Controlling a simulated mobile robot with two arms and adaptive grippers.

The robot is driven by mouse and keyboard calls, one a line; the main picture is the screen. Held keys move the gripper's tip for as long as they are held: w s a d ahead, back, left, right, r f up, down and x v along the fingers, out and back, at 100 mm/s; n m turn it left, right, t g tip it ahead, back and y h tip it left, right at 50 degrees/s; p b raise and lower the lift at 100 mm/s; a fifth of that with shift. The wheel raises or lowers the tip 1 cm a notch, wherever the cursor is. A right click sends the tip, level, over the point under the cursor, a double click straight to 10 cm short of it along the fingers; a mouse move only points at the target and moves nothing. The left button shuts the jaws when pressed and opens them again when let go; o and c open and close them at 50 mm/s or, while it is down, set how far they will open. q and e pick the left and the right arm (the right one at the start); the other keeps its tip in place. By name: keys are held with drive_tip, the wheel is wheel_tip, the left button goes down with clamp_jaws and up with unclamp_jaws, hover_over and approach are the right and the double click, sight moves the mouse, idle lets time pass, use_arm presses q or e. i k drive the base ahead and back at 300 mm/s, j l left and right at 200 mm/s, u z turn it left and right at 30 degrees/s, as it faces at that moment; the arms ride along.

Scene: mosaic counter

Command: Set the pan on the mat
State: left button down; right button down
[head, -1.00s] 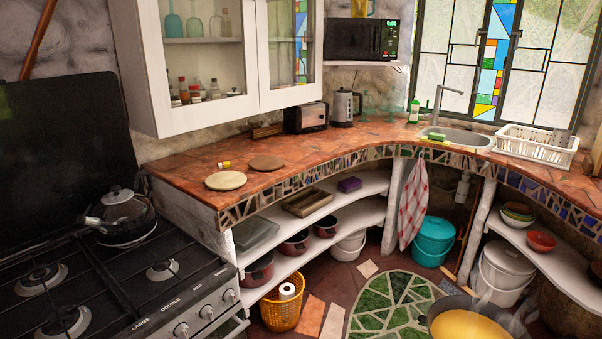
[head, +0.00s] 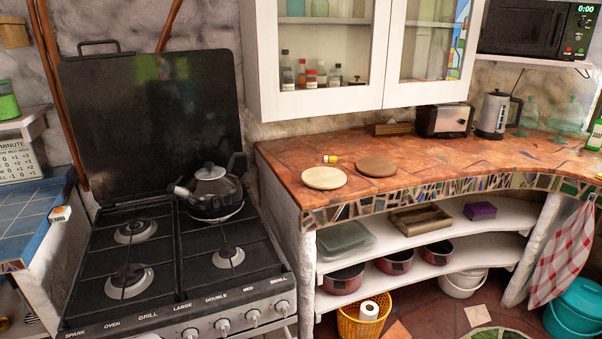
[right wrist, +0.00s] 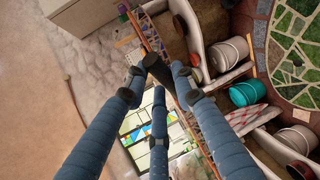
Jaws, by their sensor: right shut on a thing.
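Two round flat mats lie on the tiled counter: a pale one (head: 323,178) and a darker brown one (head: 376,168) right behind it to the right. Both are bare on top. In the right wrist view, my right gripper (right wrist: 158,72) has its fingers closed around a short dark piece that looks like the handle of the pan (right wrist: 157,68). The rest of the pan does not show in that view. Neither the pan nor my grippers show in the head view now. My left gripper is in neither view.
A toaster (head: 444,120) and a kettle (head: 493,115) stand farther right. The stove (head: 170,265) holds a dark kettle (head: 213,190). Wall cabinets (head: 345,60) overhang the counter; its front middle is clear.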

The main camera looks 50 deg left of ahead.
sight(324, 178)
drive_tip(key=i+l+u, duration=0.1)
drive_tip(key=u, duration=0.3)
drive_tip(key=i+l+u, duration=0.15)
drive_tip(key=u, duration=0.25)
drive_tip(key=i+l+u, duration=0.15)
drive_tip(key=u, duration=0.25)
drive_tip(key=i+l+u, duration=0.1)
drive_tip(key=l+u, duration=0.25)
drive_tip(key=j, duration=0.1)
